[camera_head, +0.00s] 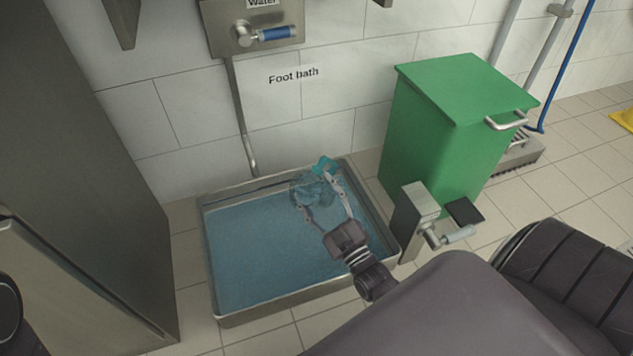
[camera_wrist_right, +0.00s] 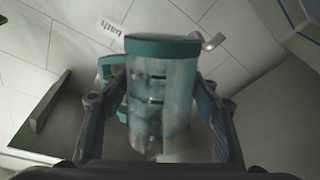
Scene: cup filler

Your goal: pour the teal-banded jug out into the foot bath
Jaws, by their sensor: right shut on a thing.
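The clear jug (camera_head: 308,190) with teal parts is over the right rear part of the foot bath (camera_head: 212,268), a steel basin holding blue water. My right gripper (camera_head: 322,197) is shut on the jug, one finger on each side. In the right wrist view the jug (camera_wrist_right: 160,95) stands between the two fingers (camera_wrist_right: 158,120), its teal band at the top of the picture. The wall sign looks turned over there, so the wrist is rolled and the jug appears tipped. Its contents and any stream are not clear.
A green bin (camera_head: 450,130) stands right of the bath. A steel post with a lever (camera_head: 415,220) stands by the bath's right edge. A water tap (camera_head: 265,35) and its pipe are on the wall behind. A tall steel cabinet (camera_head: 90,150) is at the left.

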